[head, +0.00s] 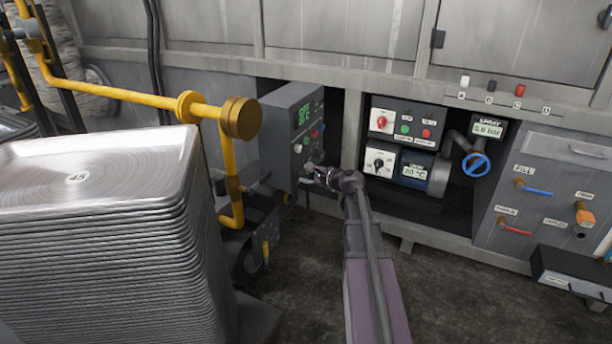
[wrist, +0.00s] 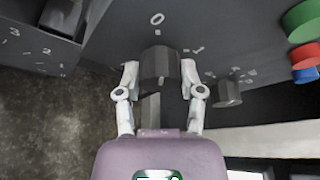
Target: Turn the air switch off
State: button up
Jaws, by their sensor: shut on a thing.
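A dark faceted knob (wrist: 160,68) sits on the face of a grey control box, with a "0" mark above it and smaller marks around it. My gripper (wrist: 160,82) has one finger on each side of this knob and is shut on it. The knob is hidden there by my gripper. I cannot read a label naming it as the air switch.
A second dark knob (wrist: 228,93) is close to the right finger, with green, red and blue buttons beyond. A yellow pipe (head: 150,98) and a tall stack of metal trays (head: 110,260) stand left. A panel with a rotary switch (head: 379,162) is right.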

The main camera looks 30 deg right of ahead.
jog(key=o, duration=1.2)
jog(key=shift+a, duration=0.1)
jog(key=shift+c, duration=0.2)
jog(key=shift+d, duration=0.2)
